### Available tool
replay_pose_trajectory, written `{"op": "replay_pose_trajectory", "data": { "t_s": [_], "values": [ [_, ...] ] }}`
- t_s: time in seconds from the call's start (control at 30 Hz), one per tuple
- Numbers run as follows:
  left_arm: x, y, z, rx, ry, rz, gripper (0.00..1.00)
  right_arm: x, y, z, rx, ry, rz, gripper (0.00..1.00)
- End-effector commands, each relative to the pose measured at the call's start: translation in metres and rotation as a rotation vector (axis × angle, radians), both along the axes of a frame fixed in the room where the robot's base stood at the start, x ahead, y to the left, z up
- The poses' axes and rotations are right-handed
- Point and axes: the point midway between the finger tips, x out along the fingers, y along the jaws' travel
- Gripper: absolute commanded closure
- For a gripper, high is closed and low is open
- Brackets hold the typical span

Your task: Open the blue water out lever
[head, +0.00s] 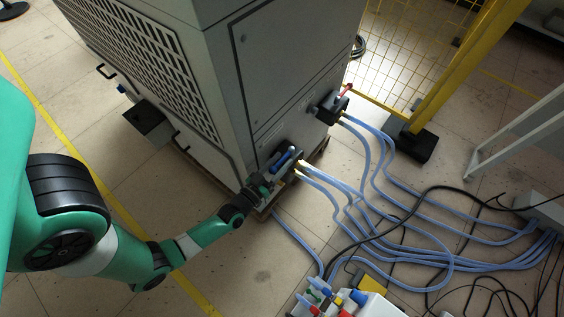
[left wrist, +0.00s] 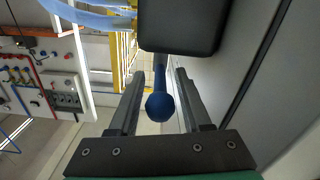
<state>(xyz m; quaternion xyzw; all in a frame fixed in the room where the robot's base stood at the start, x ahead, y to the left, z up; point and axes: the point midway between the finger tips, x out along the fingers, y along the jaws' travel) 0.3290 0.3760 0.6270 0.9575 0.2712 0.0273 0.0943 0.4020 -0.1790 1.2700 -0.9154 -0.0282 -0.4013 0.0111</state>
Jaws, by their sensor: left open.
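The blue water out lever (head: 283,160) is on the lower front of the grey heater cabinet, beside the hose fittings. In the left wrist view the lever's blue round knob (left wrist: 160,107) and thin shaft show between the two fingers. My left gripper (head: 266,180) is at the lever; in the left wrist view its fingers (left wrist: 160,100) are open, one on each side of the knob, with gaps on both sides. A dark block (left wrist: 180,25) above hides the far end of the shaft. My right gripper is not in view.
The grey cabinet (head: 190,20) stands close beside the gripper. A red lever (head: 345,90) sits on another fitting farther right. Blue hoses (head: 400,258) and black cables spread over the floor at right. A yellow mesh fence (head: 420,45) stands behind.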

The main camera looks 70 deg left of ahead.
Motion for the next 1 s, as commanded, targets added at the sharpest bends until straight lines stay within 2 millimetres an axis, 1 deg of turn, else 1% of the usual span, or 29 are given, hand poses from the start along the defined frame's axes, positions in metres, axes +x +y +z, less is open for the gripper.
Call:
{"op": "replay_pose_trajectory", "data": {
  "t_s": [0.03, 0.13, 0.37, 0.4, 0.63, 1.0],
  "values": [
    [0.0040, 0.0029, -0.0011, 0.000, -0.001, 0.001, 0.52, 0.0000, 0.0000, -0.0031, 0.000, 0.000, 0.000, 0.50],
    [0.0082, 0.0055, -0.0002, 0.001, 0.001, 0.001, 0.52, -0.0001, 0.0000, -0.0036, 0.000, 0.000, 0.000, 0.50],
    [0.0088, 0.0056, 0.0004, 0.000, 0.001, 0.000, 0.52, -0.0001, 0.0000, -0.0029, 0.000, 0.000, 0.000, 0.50],
    [0.0087, 0.0056, 0.0004, 0.000, 0.001, 0.000, 0.59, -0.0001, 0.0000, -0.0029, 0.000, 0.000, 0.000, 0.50],
    [0.0086, 0.0053, 0.0003, -0.001, 0.001, 0.000, 1.00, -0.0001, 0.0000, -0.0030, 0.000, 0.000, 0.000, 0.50],
    [0.0084, 0.0052, 0.0002, 0.000, 0.001, 0.000, 1.00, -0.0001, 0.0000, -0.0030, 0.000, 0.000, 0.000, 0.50]
  ]
}}
